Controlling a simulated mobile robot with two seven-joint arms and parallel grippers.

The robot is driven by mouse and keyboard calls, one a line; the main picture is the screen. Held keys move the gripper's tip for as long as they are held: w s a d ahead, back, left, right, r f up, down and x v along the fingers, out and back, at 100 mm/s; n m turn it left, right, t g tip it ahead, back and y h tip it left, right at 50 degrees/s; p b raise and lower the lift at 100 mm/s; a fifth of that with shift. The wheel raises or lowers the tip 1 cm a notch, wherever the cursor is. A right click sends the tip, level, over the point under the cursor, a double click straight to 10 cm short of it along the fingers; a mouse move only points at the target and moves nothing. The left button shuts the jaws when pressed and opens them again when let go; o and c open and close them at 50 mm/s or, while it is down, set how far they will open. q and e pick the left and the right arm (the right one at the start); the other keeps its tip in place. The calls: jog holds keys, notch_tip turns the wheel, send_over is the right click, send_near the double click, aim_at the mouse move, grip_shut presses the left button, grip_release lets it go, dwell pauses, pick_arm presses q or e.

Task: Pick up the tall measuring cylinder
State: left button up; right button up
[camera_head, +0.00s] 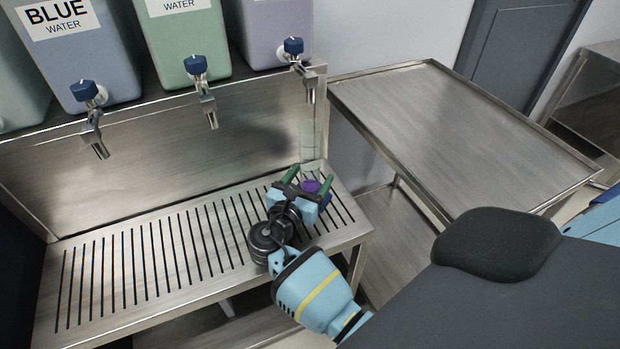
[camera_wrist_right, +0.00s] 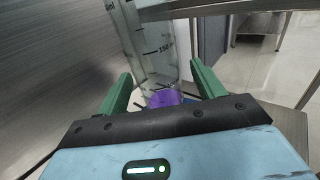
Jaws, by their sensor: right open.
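In the right wrist view the cylinder (camera_wrist_right: 152,40) shows dark graduation marks, with purple low down. My right gripper (camera_head: 309,178) is open, its green fingers pointing at the cylinder. In the wrist view the gripper (camera_wrist_right: 160,75) has one finger to each side of the cylinder, with visible gaps. The gripper body hides part of the cylinder's lower end. My left gripper is not in view.
Blue (camera_head: 115,60), green (camera_head: 183,45) and purple (camera_head: 270,35) water containers stand above the tray, their taps hanging over it. A steel back panel (camera_head: 150,165) rises behind the cylinder. An empty steel table (camera_head: 460,135) stands to the right. The tray's left part is clear.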

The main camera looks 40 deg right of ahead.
jog(key=shift+w+d, duration=0.1)
jog(key=shift+c, duration=0.3)
jog(key=c, duration=1.2)
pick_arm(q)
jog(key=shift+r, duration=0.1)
pick_arm(e)
jog(key=shift+o, duration=0.2)
jog(key=shift+r, duration=0.1)
